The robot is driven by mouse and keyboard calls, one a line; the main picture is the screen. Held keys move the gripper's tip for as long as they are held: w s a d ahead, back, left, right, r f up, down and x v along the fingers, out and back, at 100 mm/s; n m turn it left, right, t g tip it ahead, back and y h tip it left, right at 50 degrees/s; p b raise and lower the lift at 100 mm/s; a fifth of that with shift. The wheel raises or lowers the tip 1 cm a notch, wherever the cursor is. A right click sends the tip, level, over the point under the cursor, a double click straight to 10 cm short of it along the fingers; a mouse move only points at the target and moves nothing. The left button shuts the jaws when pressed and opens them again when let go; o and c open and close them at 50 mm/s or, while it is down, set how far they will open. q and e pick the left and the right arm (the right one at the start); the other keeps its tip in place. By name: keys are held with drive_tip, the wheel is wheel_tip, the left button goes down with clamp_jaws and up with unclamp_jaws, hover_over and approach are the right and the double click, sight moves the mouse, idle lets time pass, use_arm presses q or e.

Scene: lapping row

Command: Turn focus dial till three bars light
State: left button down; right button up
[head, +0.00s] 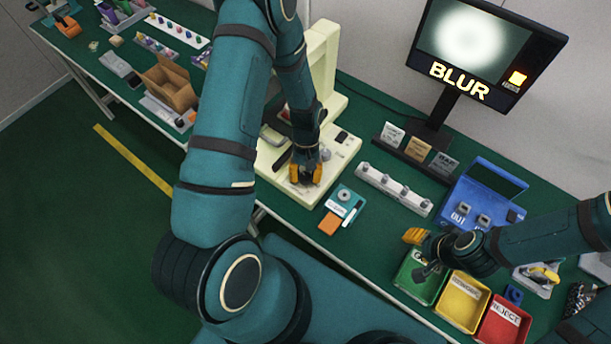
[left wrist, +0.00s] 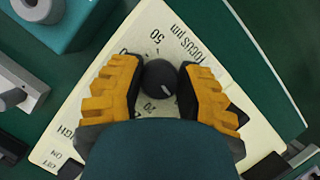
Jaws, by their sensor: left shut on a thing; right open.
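The focus dial (left wrist: 160,76) is a dark round knob with a light pointer line, on a cream panel (left wrist: 140,38) marked "FOCUS µm" with numbers. My left gripper (head: 306,174) is shut on the dial at the front of the cream machine (head: 328,148); in the left wrist view its orange fingers (left wrist: 160,88) sit on either side of the knob. My right gripper (head: 420,252) is open and empty above the green tray (head: 410,285).
Yellow (head: 462,318) and red (head: 487,333) trays stand beside the green one. A blue holder (head: 478,185), a white rack of grey pieces (head: 393,190) and a teal block (head: 342,210) are on the green bench. Small label cards (head: 417,148) stand below the monitor.

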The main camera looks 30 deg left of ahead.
use_arm(q)
drive_tip(key=m+y, duration=0.1)
drive_tip(key=m, duration=0.1)
drive_tip(key=m+y+b, duration=0.1)
drive_tip(key=m, duration=0.2)
drive_tip(key=shift+s+f+m+g, duration=0.1)
drive_tip(key=shift+m+g, duration=0.2)
drive_tip(key=shift+g, duration=0.1)
use_arm(e)
drive_tip(key=shift+f, duration=0.75)
use_arm(q)
drive_tip(key=shift+m+y+b, duration=0.5)
drive_tip(key=shift+m+y, duration=0.4)
drive_tip(key=shift+m, duration=1.4)
use_arm(e)
drive_tip(key=shift+f, duration=0.5)
drive_tip(key=shift+a, duration=0.1)
use_arm(q)
drive_tip(key=c, duration=0.6)
unclamp_jaws()
drive_tip(key=shift+o, duration=0.2)
drive_tip(key=v, duration=1.2)
drive_tip(key=shift+s, duration=0.2)
drive_tip(key=shift+d+t, duration=0.15)
drive_tip(key=shift+t, duration=0.15)
